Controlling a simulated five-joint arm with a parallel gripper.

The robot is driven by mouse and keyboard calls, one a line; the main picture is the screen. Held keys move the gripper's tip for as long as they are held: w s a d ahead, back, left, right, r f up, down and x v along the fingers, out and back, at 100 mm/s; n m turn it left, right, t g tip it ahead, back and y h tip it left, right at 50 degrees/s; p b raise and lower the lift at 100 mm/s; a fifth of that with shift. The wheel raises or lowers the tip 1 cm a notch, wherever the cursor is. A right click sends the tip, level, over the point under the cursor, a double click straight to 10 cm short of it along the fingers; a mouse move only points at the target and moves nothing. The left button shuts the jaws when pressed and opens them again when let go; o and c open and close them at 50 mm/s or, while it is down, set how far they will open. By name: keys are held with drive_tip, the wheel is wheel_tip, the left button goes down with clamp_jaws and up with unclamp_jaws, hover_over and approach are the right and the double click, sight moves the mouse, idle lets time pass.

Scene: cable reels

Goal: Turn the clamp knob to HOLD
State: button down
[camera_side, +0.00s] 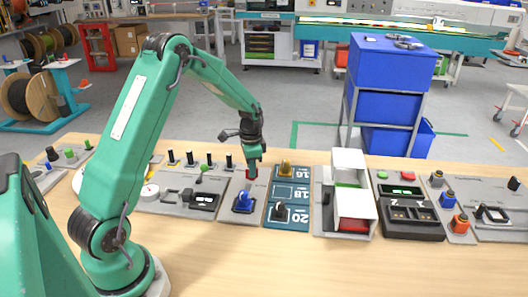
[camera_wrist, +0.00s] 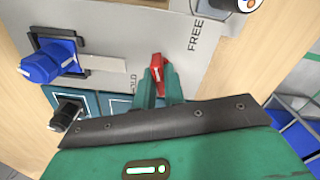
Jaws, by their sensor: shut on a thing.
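The red clamp knob (camera_wrist: 157,68) is on a light grey panel (camera_wrist: 125,25), with a pale mark on its face. The word FREE is printed to its upper right and HOLD to its lower left in the wrist view. My gripper (camera_wrist: 161,88) is shut on the knob, with its green fingers covering the knob's lower part. In the side view my gripper (camera_side: 251,172) points down at the red knob (camera_side: 247,175), at the back of the panel. The knob's exact pointing direction is hard to tell.
A blue knob (camera_side: 243,200) is in front on the same panel. A blue plate (camera_side: 271,189) marked 16, 18 and 20 lies to the right, with yellow (camera_side: 286,168) and black (camera_side: 279,210) pieces. A grey switch panel (camera_side: 181,198) is to the left. The front tabletop is clear.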

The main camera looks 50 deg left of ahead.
drive_tip(key=n, duration=0.7)
drive_tip(key=shift+n, duration=0.7)
drive_tip(key=n, duration=0.5)
drive_tip(key=shift+n, duration=0.4)
drive_tip(key=c, duration=1.5)
unclamp_jaws()
drive_tip(key=shift+r, duration=0.1)
drive_tip(key=shift+r, duration=3.45)
